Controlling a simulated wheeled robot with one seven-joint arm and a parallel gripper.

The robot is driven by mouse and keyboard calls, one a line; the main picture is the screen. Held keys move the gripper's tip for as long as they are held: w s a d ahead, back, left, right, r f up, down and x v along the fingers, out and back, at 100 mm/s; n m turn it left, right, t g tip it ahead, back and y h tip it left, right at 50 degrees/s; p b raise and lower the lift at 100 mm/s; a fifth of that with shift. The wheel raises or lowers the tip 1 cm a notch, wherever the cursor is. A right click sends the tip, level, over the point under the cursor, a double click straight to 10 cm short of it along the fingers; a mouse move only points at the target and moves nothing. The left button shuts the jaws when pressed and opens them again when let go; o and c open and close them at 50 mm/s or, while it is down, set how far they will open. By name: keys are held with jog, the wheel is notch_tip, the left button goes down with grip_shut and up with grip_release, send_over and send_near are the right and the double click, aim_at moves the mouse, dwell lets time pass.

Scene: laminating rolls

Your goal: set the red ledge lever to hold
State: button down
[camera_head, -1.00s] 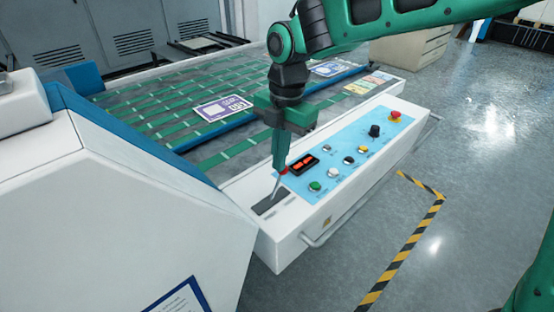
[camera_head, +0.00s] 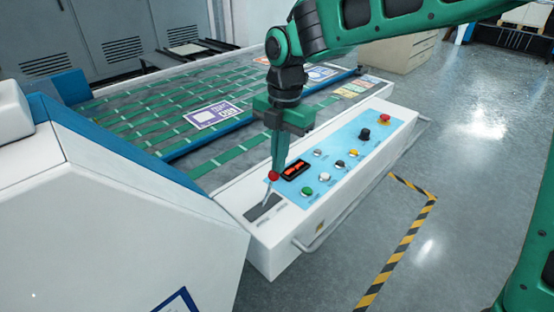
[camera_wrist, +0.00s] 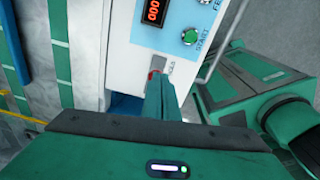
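The lever has a red ball knob (camera_head: 273,176) on a thin metal stem that leans up and to the right from a dark slot plate (camera_head: 262,207) at the near left end of the control panel. My gripper (camera_head: 279,166) points down with its fingers together, the tips right at the knob's upper right side. The knob shows in front of the tips and does not look clasped; whether they touch is unclear. In the wrist view the shut fingers (camera_wrist: 161,97) hide most of the lever, and a bit of red knob (camera_wrist: 152,74) shows beside them.
The blue panel holds a red display (camera_head: 296,170), a green start button (camera_head: 307,191), several other buttons, a black dial (camera_head: 365,134) and a red emergency button (camera_head: 384,119). A white housing (camera_head: 110,220) stands at the left. A handrail runs along the panel's front.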

jog(key=w+d+r, duration=0.3)
jog(key=r, duration=0.5)
jog(key=shift+w+r, duration=0.2)
jog(key=shift+d, duration=0.15)
jog(key=s+d+f+m, duration=0.1)
jog(key=s+d+m, duration=0.2)
jog(key=d+m, duration=0.7)
jog(key=s+d+f+m, duration=0.15)
jog(key=d+m, duration=0.45)
jog(key=d, duration=0.8)
jog(key=s+d+f+m, duration=0.4)
jog(key=s+d+m, duration=0.4)
jog(key=s+m, duration=0.2)
jog(key=s+d+f+m, duration=0.4)
jog(key=s+d+m, duration=0.3)
jog(key=s+m, duration=0.2)
jog(key=s, duration=0.2)
jog(key=shift+s+d+m, duration=0.35)
jog(key=shift+d+m, duration=0.05)
